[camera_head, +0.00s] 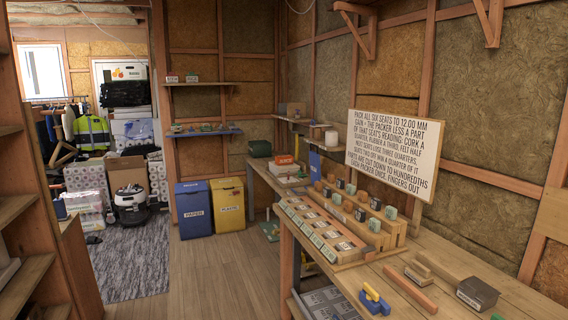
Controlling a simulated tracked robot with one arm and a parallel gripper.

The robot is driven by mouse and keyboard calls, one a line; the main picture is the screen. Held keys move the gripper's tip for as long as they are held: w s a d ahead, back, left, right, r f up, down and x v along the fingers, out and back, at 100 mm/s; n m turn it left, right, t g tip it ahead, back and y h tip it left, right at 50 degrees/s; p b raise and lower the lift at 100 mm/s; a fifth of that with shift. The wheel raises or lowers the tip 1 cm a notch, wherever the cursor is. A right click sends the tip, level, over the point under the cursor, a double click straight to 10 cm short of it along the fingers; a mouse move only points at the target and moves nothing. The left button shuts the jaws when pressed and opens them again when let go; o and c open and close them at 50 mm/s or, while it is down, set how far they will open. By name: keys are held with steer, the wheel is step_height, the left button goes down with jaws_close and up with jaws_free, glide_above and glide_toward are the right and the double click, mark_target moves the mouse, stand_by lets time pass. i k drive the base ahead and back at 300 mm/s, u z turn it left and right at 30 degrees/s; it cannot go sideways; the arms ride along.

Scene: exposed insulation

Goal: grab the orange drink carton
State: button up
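I cannot make out an orange drink carton for certain in this view. A small orange-red box (285,159) with a pale label stands on the far part of the workbench, too small to identify. My gripper does not show in the picture, so whether it is open or shut is hidden.
A wooden workbench (455,262) runs along the right, bearing block racks, a sign (394,152) and a blue-yellow tool (374,299). Blue (195,208) and yellow (228,205) bins stand at the back. Wooden shelves (22,208) line the left. The floor (195,270) between is clear.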

mark_target(283, 159)
steer(key=u, duration=0.35)
steer(key=i, duration=1.6)
steer(key=u, duration=0.6)
steer(key=i, duration=3.8)
steer(key=z, duration=0.6)
steer(key=i, duration=1.3)
steer(key=z, duration=1.05)
steer(key=i, duration=1.2)
steer(key=z, duration=0.45)
